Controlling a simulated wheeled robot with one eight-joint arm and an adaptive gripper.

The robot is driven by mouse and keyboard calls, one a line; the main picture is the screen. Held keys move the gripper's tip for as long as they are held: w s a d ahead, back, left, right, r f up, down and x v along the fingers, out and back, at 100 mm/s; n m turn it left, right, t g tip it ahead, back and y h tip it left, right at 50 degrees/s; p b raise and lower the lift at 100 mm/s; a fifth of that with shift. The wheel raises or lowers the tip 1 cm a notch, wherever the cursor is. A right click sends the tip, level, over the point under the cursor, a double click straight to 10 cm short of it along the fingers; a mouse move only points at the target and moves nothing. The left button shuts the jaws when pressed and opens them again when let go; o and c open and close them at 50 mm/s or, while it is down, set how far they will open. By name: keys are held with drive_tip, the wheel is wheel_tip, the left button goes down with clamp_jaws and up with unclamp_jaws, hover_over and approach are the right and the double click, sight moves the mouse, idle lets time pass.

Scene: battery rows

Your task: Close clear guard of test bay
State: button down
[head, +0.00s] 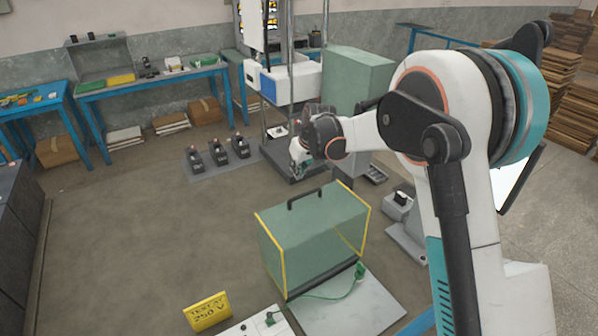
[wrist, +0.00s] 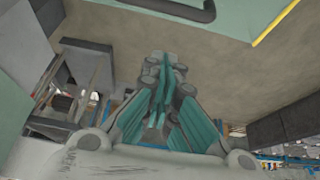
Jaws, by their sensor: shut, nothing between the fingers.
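The clear guard (head: 312,235) is a greenish see-through box with yellow edges and a black handle (head: 305,196) on top. It stands in the middle of the head view, at the back of a light grey plate (head: 345,308) that reaches out in front of it. My gripper (head: 297,172) is behind the guard, apart from the handle. In the wrist view my gripper (wrist: 165,95) shows its teal fingers together and empty. There the guard (wrist: 235,12) fills part of the top edge, with its dark handle (wrist: 175,9) and a yellow edge (wrist: 275,22).
A green plug (head: 358,270) with a cable lies on the plate. A yellow sign (head: 207,311) stands at the front left. Several small dark devices (head: 218,155) sit on a grey mat behind. A pale green box (head: 357,82) stands farther back. The floor left of the guard is clear.

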drive_tip(key=f, duration=0.6)
drive_tip(key=shift+w+a+f, duration=0.2)
drive_tip(key=shift+w+f, duration=0.05)
drive_tip(key=shift+f, duration=0.1)
drive_tip(key=shift+s+d, duration=0.3)
drive_tip(key=shift+s, duration=0.05)
drive_tip(key=shift+s+r+b, duration=0.1)
drive_tip(key=shift+b, duration=0.2)
